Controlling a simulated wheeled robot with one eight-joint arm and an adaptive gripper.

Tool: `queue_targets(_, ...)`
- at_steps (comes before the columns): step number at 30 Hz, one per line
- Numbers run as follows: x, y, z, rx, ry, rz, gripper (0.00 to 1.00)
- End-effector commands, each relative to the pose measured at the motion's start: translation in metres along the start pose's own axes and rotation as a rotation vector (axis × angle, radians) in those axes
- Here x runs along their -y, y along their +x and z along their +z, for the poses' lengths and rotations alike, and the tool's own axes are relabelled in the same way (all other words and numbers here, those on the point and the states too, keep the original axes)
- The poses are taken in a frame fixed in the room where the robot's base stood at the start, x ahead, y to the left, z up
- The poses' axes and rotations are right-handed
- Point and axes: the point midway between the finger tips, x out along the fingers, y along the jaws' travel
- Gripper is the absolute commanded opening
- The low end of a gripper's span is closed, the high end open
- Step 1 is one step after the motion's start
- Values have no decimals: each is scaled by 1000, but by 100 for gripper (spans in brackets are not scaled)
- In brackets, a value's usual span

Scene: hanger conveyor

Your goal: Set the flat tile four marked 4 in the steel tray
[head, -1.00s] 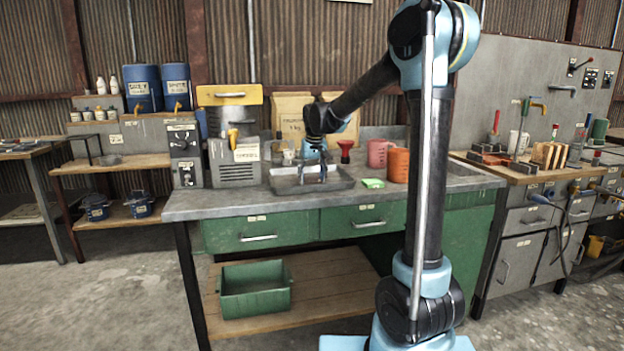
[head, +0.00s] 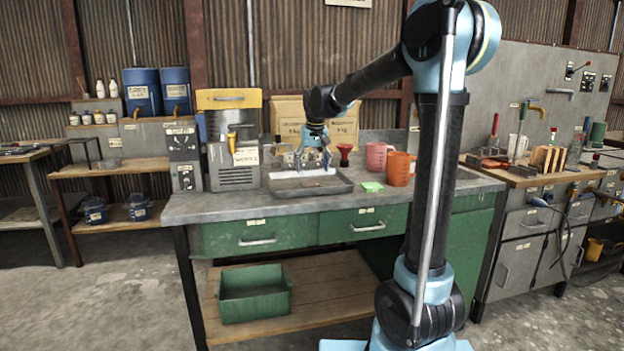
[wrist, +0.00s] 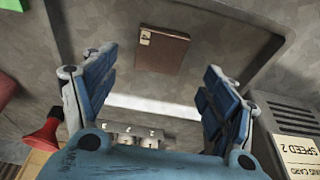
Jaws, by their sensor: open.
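The steel tray (head: 335,188) lies on the grey bench, and its grey floor and rim fill much of the wrist view (wrist: 235,25). A flat brown tile (wrist: 162,52) with a small pale tag on one corner lies on the tray floor, clear of the rim. The tag seems to read 4. I cannot make the tile out clearly in the head view. My gripper (head: 312,163) is above the back part of the tray. In the wrist view its blue fingers (wrist: 162,78) are spread wide, with nothing between them.
A grey machine (head: 233,165) stands left of the tray. A red funnel (head: 344,154), pink jug (head: 377,156), orange jug (head: 399,168) and green sponge (head: 372,187) are to the right. Several small objects stand behind the tray. The front bench strip is clear.

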Motion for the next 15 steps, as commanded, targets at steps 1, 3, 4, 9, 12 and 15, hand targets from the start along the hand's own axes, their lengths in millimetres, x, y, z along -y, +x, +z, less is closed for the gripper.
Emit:
queue_targets(1, 0, -10, 1, 0, 0, 0, 78)
queue_targets(3, 0, -22, 0, 0, 0, 0, 78)
queue_targets(4, 0, -27, 0, 0, 0, 0, 78)
queue_targets(9, 0, -48, 0, 0, 0, 0, 78)
queue_targets(12, 0, -54, 0, 0, 0, 0, 78)
queue_targets(15, 0, -57, 0, 0, -1, 0, 78)
